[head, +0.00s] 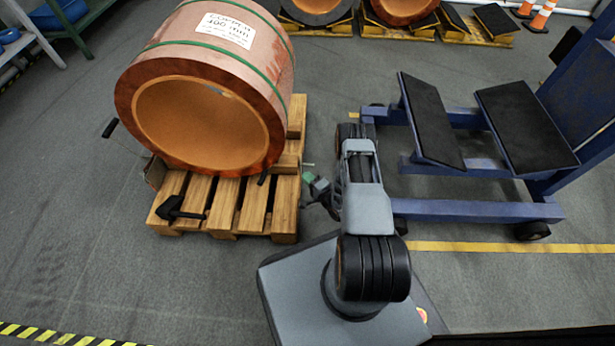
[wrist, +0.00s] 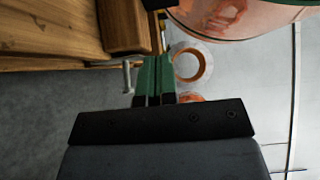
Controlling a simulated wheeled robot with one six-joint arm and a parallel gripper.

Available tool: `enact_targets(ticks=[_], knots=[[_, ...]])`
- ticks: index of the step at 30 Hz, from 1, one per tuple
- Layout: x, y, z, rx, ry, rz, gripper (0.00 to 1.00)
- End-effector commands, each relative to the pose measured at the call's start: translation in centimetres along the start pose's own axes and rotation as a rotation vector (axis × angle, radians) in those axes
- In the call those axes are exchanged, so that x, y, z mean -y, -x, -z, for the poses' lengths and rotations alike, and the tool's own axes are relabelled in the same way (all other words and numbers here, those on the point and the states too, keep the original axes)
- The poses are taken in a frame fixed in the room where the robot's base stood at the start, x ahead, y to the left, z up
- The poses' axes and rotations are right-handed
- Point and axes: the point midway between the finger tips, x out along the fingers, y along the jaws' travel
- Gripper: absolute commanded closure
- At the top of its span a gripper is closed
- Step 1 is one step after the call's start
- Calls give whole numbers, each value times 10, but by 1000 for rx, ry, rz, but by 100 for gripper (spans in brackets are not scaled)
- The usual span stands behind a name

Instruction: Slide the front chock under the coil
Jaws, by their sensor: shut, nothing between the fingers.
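The copper coil (head: 205,105) lies on its side on a wooden pallet (head: 226,205), its open bore facing me; its rim (wrist: 240,18) is at the top of the wrist view. A wooden block (head: 288,164), which could be a chock, sits at the coil's right side; a brown block also shows in the wrist view (wrist: 124,25). A grey metal handle (wrist: 127,76) is just left of my fingers there. My gripper (head: 310,179) has green fingers (wrist: 154,68), shut and empty, right of the pallet. I cannot tell which piece is the front chock.
A black angular piece with a bar (head: 172,208) lies on the pallet's front left. A blue wheeled frame with black pads (head: 432,120) stands right of my arm.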

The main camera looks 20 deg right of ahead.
Motion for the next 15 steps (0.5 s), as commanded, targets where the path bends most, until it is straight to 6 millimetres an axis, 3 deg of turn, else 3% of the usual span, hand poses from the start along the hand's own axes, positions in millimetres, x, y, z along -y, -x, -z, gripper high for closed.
enact_targets(ticks=[4, 9, 11, 15], knots=[[0, 0, 0, 0, 0, 0, 99], [9, -9, 6, -1, 47, -27, 83], [19, -19, 12, -3, 101, -61, 77], [60, -52, 33, -8, 308, -205, 64]])
